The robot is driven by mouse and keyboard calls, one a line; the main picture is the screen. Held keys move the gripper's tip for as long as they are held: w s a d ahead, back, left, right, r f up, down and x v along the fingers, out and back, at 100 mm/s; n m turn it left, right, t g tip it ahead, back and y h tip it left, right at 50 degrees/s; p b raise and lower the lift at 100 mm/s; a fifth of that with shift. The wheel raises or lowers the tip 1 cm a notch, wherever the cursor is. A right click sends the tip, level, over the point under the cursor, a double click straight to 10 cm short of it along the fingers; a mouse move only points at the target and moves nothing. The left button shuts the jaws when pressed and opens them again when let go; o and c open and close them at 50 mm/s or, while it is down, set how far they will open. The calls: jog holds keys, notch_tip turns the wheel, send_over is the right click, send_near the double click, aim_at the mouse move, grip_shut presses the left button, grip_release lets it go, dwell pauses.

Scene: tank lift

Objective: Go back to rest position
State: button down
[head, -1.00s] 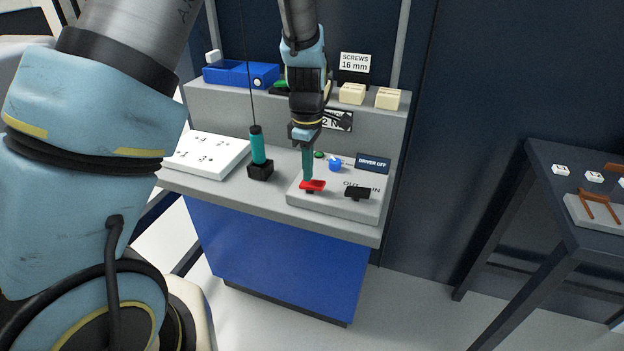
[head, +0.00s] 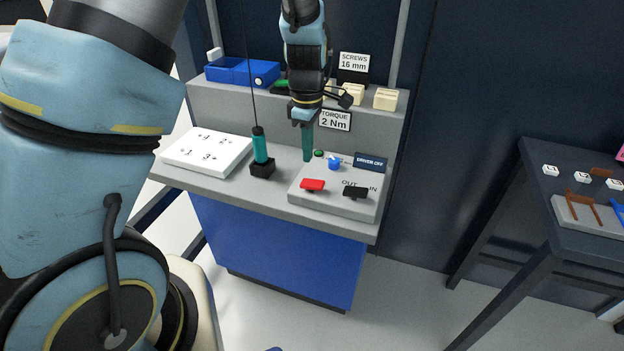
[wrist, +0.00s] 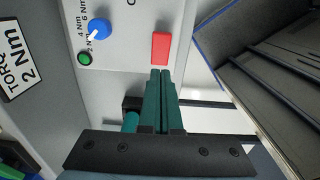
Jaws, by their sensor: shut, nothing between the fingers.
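My gripper (head: 307,158) hangs pointing down over the workbench (head: 270,190). Its teal fingers are shut with nothing between them. In the head view the fingertips are above and behind the red switch (head: 313,185), apart from it. In the wrist view the closed fingers (wrist: 168,75) point toward the red switch (wrist: 160,48).
The control box (head: 336,203) also carries a black switch (head: 356,192), a blue knob (head: 334,164) and a "DRIVER OFF" display (head: 370,162). A teal driver (head: 260,147) stands left in a black holder. A white numbered plate (head: 206,152) lies farther left. A dark table (head: 535,190) stands right.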

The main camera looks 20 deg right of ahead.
jog(key=w+a+r+m, duration=0.1)
jog(key=a+r+m, duration=0.15)
jog(key=a, duration=0.55)
jog(key=w+a+r+m, duration=0.15)
jog(key=a+r, duration=0.25)
jog(key=a, duration=0.4)
jog(key=s+a+r+m, duration=0.1)
jog(key=s+a+m, duration=0.2)
jog(key=a, duration=0.4)
jog(key=s+a+r+m+t, duration=0.1)
jog(key=s+a+r+m, duration=0.1)
jog(key=a, duration=0.5)
jog(key=shift+s+m+t, duration=0.3)
jog(key=shift+s+m, duration=0.4)
jog(key=shift+a, duration=0.1)
